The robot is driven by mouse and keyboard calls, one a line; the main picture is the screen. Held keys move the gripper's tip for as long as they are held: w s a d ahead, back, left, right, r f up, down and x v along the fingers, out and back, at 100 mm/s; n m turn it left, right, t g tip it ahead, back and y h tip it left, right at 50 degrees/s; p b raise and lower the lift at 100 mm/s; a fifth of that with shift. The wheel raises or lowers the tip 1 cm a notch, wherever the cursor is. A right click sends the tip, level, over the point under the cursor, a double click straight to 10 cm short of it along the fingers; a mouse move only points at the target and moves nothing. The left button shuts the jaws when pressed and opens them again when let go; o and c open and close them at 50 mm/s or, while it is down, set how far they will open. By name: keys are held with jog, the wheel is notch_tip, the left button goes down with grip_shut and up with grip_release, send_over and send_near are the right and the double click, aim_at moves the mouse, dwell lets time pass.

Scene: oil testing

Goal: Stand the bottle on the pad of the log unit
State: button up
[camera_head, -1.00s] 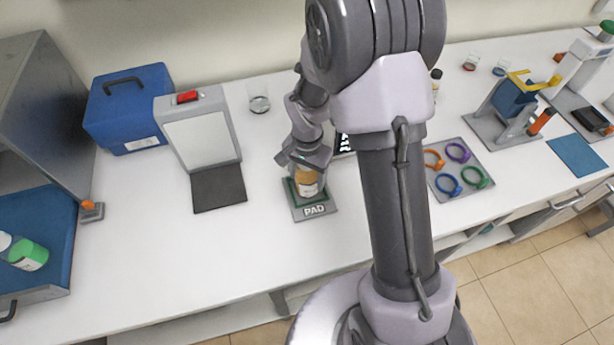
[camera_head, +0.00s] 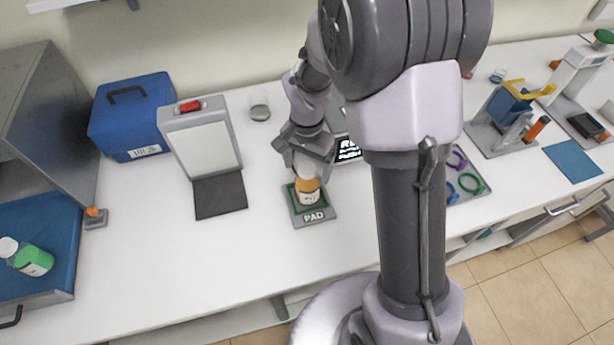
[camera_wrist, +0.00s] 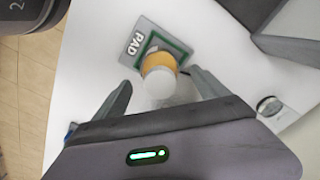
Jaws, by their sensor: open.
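The bottle (camera_head: 308,189), with amber contents and a white cap, stands upright on the grey pad (camera_head: 315,217) marked PAD with a green square. In the wrist view the bottle (camera_wrist: 159,75) shows from above its cap, on the pad (camera_wrist: 143,33). My gripper (camera_head: 306,160) is just above and behind the bottle in the head view. In the wrist view its two fingers (camera_wrist: 160,92) are spread, with the bottle between and beyond them, and clear gaps show on both sides. The log unit's dark screen (camera_head: 348,149) is partly hidden by my arm.
A white panel stand (camera_head: 205,145) with a dark mat (camera_head: 220,196) stands left of the pad. A blue case (camera_head: 132,115) is behind it. A blue tray (camera_head: 60,278) with a green-labelled bottle (camera_head: 32,261) is far left. Coloured rings (camera_head: 470,183) lie right. The counter front is clear.

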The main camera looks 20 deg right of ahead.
jog(key=shift+t, duration=0.3)
jog(key=r, duration=0.7)
jog(key=shift+s+a+r+p, duration=0.15)
jog(key=shift+s+r+p, duration=0.15)
jog(key=shift+s+r, duration=0.05)
jog(key=s+a+r+n+t+y, duration=0.1)
jog(key=s+r+n+t, duration=0.1)
jog(key=s+r, duration=0.5)
jog(key=s+a+r+n+t+y, duration=0.1)
jog(key=s+a+r+n+t, duration=0.1)
jog(key=s+r, duration=0.5)
jog(key=s+t, duration=0.1)
jog(key=s, duration=0.3)
jog(key=shift+s+a+r+n, duration=0.2)
jog(key=shift+a+r+n, duration=0.1)
jog(key=shift+r, duration=0.1)
